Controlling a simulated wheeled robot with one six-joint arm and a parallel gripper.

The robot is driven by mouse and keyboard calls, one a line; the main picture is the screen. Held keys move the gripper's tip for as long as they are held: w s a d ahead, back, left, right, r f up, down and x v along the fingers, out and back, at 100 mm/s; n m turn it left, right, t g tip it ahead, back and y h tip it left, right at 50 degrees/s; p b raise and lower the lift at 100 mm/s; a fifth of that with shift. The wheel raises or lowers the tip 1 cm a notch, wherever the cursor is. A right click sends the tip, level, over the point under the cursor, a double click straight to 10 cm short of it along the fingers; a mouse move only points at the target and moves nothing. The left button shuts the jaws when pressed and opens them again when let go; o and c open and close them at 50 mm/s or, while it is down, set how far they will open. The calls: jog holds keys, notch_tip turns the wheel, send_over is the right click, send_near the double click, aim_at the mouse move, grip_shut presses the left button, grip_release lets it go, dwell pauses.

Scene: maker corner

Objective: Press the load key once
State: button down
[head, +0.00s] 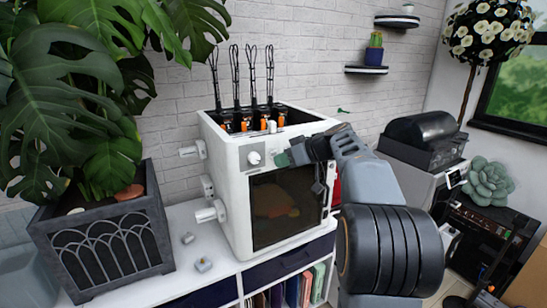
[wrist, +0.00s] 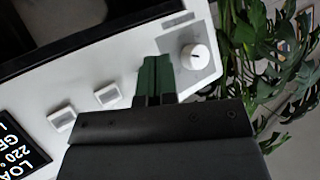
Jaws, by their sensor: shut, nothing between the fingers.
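A white box-shaped 3D printer (head: 237,235) stands on a white bench, with a dark front window. My gripper (head: 283,159) is at the strip above that window, just right of the round knob (head: 254,158). In the wrist view my green fingertips (wrist: 157,66) are together and empty, beside the white knob (wrist: 195,57). Two white square keys, one nearer (wrist: 108,94) and one farther (wrist: 62,118), lie left of the fingers, apart from them. No label on either key is readable. A dark display (wrist: 18,145) shows partly cut-off text starting "LOA" and "220". My gripper hides the keys in the head view.
A potted monstera (head: 105,240) stands left of the printer. Spools (head: 210,212) stick out from the printer's left side. Small grey parts (head: 203,264) lie on the bench (head: 185,278). A dark machine (head: 423,145) stands to the right.

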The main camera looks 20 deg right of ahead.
jog(key=shift+s+d+b, duration=0.15)
jog(key=shift+s+b, duration=0.8)
jog(key=shift+s, duration=0.3)
jog(key=shift+s+d+b, duration=0.15)
jog(key=shift+s+b, duration=0.8)
jog(key=shift+s, duration=0.3)
